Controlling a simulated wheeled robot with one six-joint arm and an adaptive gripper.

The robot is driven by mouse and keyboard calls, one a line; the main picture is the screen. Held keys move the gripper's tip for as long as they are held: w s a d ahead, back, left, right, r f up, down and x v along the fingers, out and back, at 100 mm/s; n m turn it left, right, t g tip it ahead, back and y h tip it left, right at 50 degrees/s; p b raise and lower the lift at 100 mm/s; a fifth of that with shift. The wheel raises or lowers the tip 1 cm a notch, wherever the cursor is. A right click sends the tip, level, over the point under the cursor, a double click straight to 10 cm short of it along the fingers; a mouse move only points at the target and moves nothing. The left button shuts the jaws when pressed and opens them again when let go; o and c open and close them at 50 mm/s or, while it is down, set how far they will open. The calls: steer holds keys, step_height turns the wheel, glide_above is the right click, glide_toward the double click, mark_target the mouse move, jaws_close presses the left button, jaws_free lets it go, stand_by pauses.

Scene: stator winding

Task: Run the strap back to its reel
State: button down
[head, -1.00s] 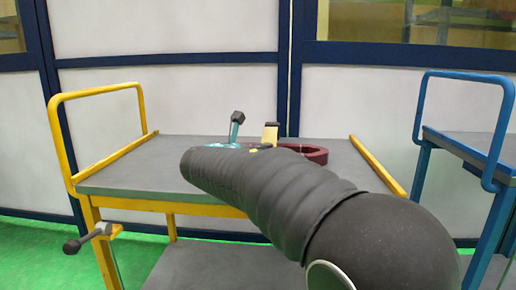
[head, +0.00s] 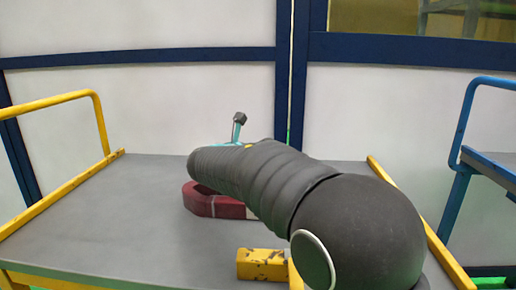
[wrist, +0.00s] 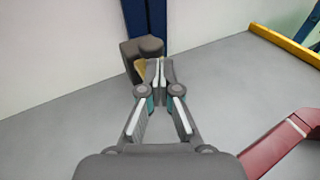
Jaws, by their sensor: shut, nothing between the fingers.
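My gripper (wrist: 160,67) is shut and empty in the wrist view, its fingertips together above the grey tabletop. Just beyond the tips is a dark grey rounded object (wrist: 140,48) with a tan piece (wrist: 140,68). I cannot tell whether it is the reel or the strap, nor whether the tips touch it. In the head view my arm hides most of the gripper; a teal part with a dark end (head: 239,120) shows beyond it.
The grey tabletop (head: 90,215) has yellow side rails (head: 75,190) and much free room on the left. A scuffed yellow block (head: 262,264) is near the front. A blue-railed cart (head: 455,140) stands to the right. Pale wall panels (head: 150,100) rise behind.

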steer(key=shift+w, duration=1.65)
steer(key=shift+d, duration=0.1)
steer(key=shift+s+r, duration=0.1)
steer(key=shift+s, duration=0.1)
steer(key=v, duration=1.3)
steer(key=shift+s+a, duration=0.25)
steer(key=shift+a, duration=0.05)
steer(key=shift+s, duration=0.1)
